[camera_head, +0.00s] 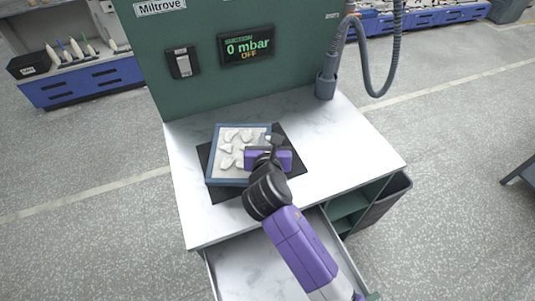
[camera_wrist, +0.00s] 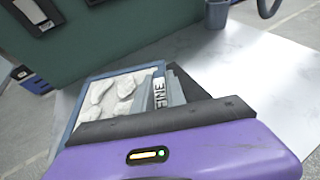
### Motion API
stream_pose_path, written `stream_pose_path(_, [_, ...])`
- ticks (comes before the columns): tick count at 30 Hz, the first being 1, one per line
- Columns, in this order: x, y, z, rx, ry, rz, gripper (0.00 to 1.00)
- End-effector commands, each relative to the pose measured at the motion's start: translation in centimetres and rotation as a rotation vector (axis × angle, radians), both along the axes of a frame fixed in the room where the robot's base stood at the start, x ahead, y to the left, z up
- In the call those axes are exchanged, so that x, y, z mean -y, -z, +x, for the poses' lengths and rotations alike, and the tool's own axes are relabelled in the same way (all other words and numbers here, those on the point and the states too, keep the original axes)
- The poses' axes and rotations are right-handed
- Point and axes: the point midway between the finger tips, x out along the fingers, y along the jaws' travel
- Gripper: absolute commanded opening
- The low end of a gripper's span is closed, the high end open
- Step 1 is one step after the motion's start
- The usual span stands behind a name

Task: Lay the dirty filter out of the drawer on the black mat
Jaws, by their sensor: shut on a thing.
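The dirty filter (camera_head: 228,165) is a square panel with a blue frame and pale grey lumps on its face. It is over the left part of the black mat (camera_head: 290,158) on the white worktop, face up. I cannot tell whether it touches the mat or is slightly above it. My gripper (camera_head: 274,143) is shut on the filter's right edge.
A green panel carries a suction display (camera_head: 247,46) reading 0 mbar OFF and a switch (camera_head: 183,63). A grey hose (camera_head: 352,50) hangs in a holder (camera_head: 326,86) at the back right. The worktop (camera_head: 350,150) right of the mat is clear.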

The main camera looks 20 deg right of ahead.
Motion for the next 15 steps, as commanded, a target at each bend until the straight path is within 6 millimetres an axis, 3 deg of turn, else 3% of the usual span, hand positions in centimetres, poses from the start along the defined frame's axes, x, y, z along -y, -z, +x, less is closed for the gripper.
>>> stream_pose_path(15, [0.0,5.9,0.0,0.0,0.0,0.0,0.0])
